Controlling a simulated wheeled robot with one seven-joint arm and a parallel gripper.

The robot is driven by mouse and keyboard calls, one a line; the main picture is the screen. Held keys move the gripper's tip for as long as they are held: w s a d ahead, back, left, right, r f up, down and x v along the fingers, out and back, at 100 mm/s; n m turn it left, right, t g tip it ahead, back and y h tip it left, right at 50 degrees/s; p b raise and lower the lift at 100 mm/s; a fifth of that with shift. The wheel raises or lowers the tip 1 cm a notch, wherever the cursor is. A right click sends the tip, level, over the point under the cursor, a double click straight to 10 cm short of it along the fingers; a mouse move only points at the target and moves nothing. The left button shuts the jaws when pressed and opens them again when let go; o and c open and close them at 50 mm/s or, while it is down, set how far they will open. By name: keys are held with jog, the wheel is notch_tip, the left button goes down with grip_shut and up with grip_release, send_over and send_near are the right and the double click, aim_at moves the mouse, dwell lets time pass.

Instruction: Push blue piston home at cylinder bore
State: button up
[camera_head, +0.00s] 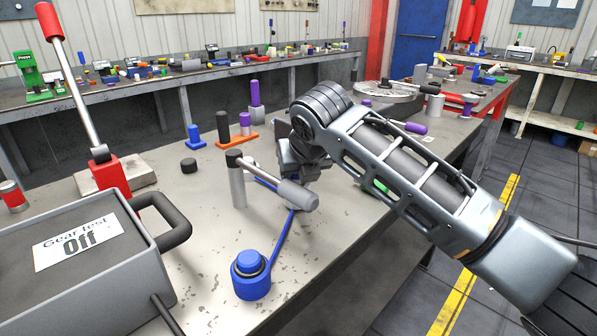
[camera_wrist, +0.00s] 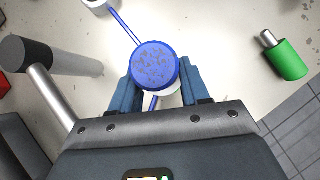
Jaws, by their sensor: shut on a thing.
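My gripper (camera_wrist: 158,85) is shut on a round blue piece, taken as the blue piston (camera_wrist: 155,62). Its round speckled face shows between the two fingers in the wrist view. In the head view my arm and a grey handle (camera_head: 292,194) hide the held piece and most of the gripper (camera_head: 302,165). A pale surface (camera_wrist: 171,99) shows just below the blue piece in the wrist view; I cannot tell whether it is the cylinder bore or whether the piece touches it. A blue round housing with a blue knob (camera_head: 250,262) stands nearer the front edge.
A grey cylinder with black top (camera_head: 238,188) stands left of the gripper, also in the wrist view (camera_wrist: 75,62). A green cylinder (camera_wrist: 286,58) lies to the right. Blue strips (camera_head: 283,238) cross the bench. A grey gear-test box (camera_head: 75,290) fills the near left.

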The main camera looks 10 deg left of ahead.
jog(key=o, duration=1.3)
jog(key=shift+f, duration=0.25)
jog(key=shift+o, duration=0.2)
jog(key=shift+d+f, duration=0.1)
jog(key=shift+d, duration=0.1)
jog(key=shift+d+f, duration=0.1)
jog(key=a+v, duration=0.2)
jog(key=v, duration=0.6)
jog(key=shift+d+r, duration=0.35)
jog(key=shift+d, duration=0.2)
